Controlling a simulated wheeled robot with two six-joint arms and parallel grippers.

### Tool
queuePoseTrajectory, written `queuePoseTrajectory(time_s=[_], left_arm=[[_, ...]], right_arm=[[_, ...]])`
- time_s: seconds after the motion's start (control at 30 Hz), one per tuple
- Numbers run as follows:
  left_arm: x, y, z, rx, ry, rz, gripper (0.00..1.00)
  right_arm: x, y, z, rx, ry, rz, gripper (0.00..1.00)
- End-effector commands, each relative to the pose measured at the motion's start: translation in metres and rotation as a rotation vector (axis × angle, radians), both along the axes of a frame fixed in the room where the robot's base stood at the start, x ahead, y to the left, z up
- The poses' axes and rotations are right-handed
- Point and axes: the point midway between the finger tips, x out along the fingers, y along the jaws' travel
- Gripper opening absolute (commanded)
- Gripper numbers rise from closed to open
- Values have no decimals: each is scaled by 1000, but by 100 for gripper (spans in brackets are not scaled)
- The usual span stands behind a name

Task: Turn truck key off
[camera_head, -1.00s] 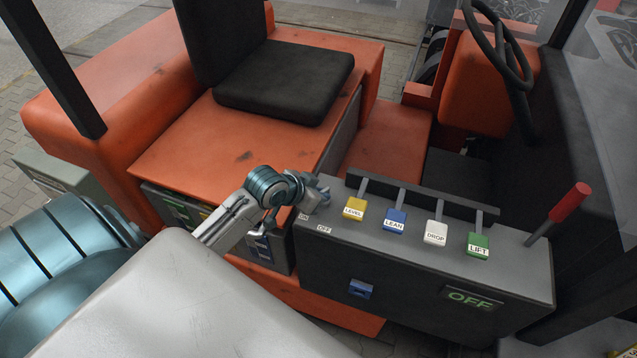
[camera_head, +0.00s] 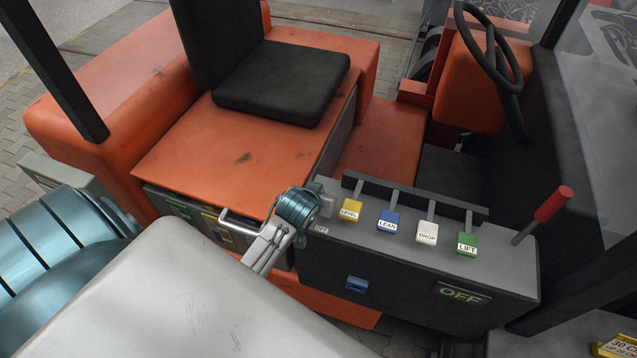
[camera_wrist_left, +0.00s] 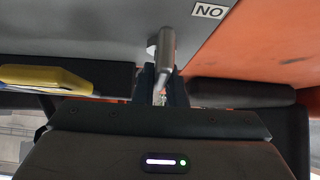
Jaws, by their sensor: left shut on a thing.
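The truck key (camera_wrist_left: 167,48) is a small grey piece standing on the grey control box, seen in the wrist view. My left gripper (camera_wrist_left: 162,85) is shut on the key, with its dark fingers on either side. In the head view my left gripper (camera_head: 326,198) is at the left end of the box top, left of the yellow LEVEL lever, and mostly hides the key. An upside-down ON label (camera_wrist_left: 208,11) shows in the wrist view. My right gripper is not in view.
The control box (camera_head: 400,262) carries yellow LEVEL (camera_head: 350,210), blue LEAN (camera_head: 388,221), white DROP (camera_head: 427,232) and green LIFT (camera_head: 467,244) levers. A red-handled lever (camera_head: 552,204) is at its right end. A green OFF sign (camera_head: 461,294) is on its front. The black seat (camera_head: 282,82) is behind.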

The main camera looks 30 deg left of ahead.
Motion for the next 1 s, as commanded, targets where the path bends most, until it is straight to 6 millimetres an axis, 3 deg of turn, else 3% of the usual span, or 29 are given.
queuePoseTrajectory(time_s=[0.33,0.37,0.43,0.47,0.77,1.0], left_arm=[[0,0,0,-1,0,2,0],[0,0,0,-1,0,2,17],[0,0,0,-1,0,2,30],[0,0,0,0,0,1,33],[-1,0,1,0,-1,1,33],[-19,-5,18,0,-3,1,33]], right_arm=[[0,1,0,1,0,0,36],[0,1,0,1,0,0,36],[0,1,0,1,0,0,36],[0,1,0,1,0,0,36],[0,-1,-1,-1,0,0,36],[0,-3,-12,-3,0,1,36]])
